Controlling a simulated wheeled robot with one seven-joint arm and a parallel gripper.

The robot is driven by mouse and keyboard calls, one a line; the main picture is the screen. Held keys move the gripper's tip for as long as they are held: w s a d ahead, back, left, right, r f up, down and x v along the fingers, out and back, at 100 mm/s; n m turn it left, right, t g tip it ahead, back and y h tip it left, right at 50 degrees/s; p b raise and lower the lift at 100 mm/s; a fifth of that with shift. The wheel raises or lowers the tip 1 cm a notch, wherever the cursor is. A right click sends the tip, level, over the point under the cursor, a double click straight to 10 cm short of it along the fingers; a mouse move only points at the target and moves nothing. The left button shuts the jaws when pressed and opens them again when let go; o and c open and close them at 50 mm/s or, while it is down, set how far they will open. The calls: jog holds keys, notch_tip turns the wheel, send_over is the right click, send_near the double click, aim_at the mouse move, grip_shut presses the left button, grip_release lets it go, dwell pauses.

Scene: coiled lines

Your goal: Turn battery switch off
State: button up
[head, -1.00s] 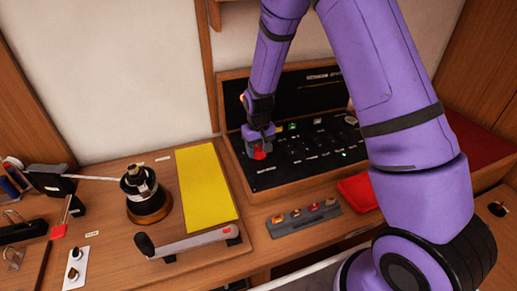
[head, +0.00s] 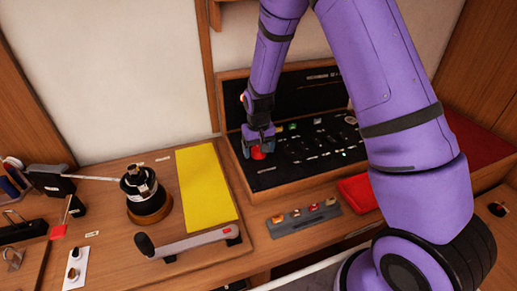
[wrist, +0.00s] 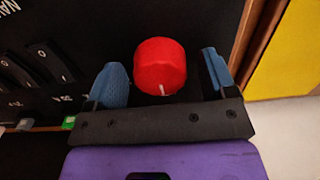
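The battery switch is a red round knob (wrist: 160,66) with a white pointer mark, on a black panel (wrist: 90,30) in the wrist view. In the head view the red knob (head: 258,153) shows at the left end of the panel, just under my gripper. My gripper (wrist: 163,80) is open, with one blue fingertip on each side of the knob. Gaps show between the knob and both fingers, so it is around the knob and not closed on it. The lettering beside the knob is hidden.
Rocker switches (wrist: 45,60) and a lit green switch (wrist: 69,122) sit beside the knob. A wooden frame (wrist: 258,40) edges the panel. A yellow sheet (head: 207,188), a black winch (head: 145,190) and a grey-handled lever (head: 190,243) lie to the left. A red cushion (head: 357,193) is in front.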

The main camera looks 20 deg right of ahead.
notch_tip(320, 180, up, 11)
dwell(0.7)
jog(key=shift+f, duration=0.1)
notch_tip(320, 180, up, 11)
jog(key=t, duration=0.1)
send_over(258, 148)
jog(key=s+d, duration=0.2)
jog(key=s, duration=0.3)
jog(key=s+d+r+t, duration=0.2)
jog(key=s+r, duration=0.6)
jog(key=s+d+r+t, duration=0.1)
jog(key=s+r, duration=0.2)
jog(key=s, duration=0.6)
jog(key=s+d+r+t, duration=0.1)
jog(key=s+d+r, duration=0.1)
jog(key=s, duration=0.7)
jog(key=shift+r, duration=0.45)
